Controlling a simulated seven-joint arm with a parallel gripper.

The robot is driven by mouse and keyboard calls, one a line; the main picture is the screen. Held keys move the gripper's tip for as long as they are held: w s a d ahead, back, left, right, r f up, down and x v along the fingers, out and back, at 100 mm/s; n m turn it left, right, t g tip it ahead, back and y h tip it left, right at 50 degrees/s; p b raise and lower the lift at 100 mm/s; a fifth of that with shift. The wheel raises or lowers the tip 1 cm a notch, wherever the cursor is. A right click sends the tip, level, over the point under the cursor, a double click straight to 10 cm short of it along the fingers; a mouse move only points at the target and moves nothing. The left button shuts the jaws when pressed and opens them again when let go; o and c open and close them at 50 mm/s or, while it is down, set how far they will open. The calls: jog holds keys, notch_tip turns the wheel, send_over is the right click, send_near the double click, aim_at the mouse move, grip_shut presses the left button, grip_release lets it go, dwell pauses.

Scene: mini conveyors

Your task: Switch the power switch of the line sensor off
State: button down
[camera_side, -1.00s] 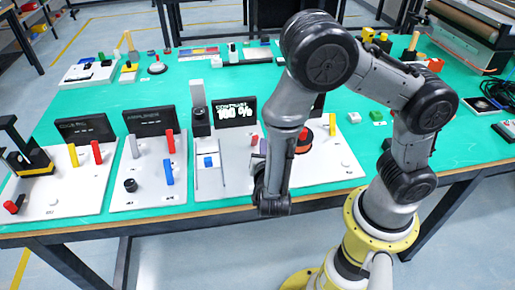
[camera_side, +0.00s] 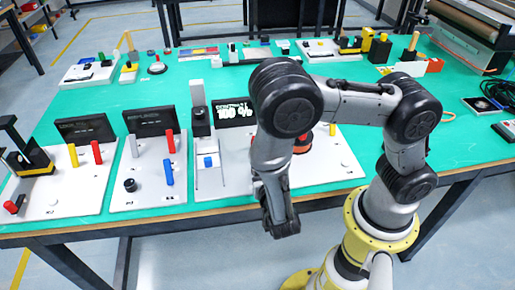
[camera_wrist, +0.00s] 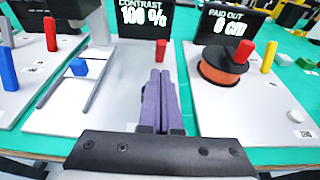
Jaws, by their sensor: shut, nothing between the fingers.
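The panel with the display reading CONTRAST 100 % (camera_wrist: 143,17) is partly in the wrist view. I take it for the line sensor, though no such name is legible. A blue slider block (camera_wrist: 78,67) sits on rails at the panel's left. My gripper (camera_wrist: 160,75) is shut and empty, its purple-grey fingers over the panel. I cannot tell whether they touch the lever. In the side view the panel's display (camera_side: 233,112) shows, but my arm hides the fingers and lever.
To the right in the wrist view is a panel with an orange spool (camera_wrist: 222,66), a red lever (camera_wrist: 242,52) and a yellow lever (camera_wrist: 268,56). To the left in the side view are more panels with levers, including a blue one (camera_side: 168,172).

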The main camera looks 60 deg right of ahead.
jog(key=shift+x, duration=4)
jog(key=shift+w+d+r+g+y, duration=0.1)
jog(key=shift+d+r+g+y, duration=0.05)
jog(key=shift+r+g+y, duration=0.25)
jog(key=shift+w+d+r+g+y, duration=0.6)
jog(key=shift+r+g+y, duration=0.2)
jog(key=shift+g+y, duration=0.1)
jog(key=shift+w+d+r+g+y, duration=0.4)
jog(key=shift+w+d+g+y, duration=0.2)
jog(key=shift+g+y, duration=0.4)
jog(key=shift+w+d+r, duration=0.3)
jog(key=shift+w+d, duration=0.45)
jog(key=shift+s+a, duration=0.1)
jog(key=shift+r, duration=0.75)
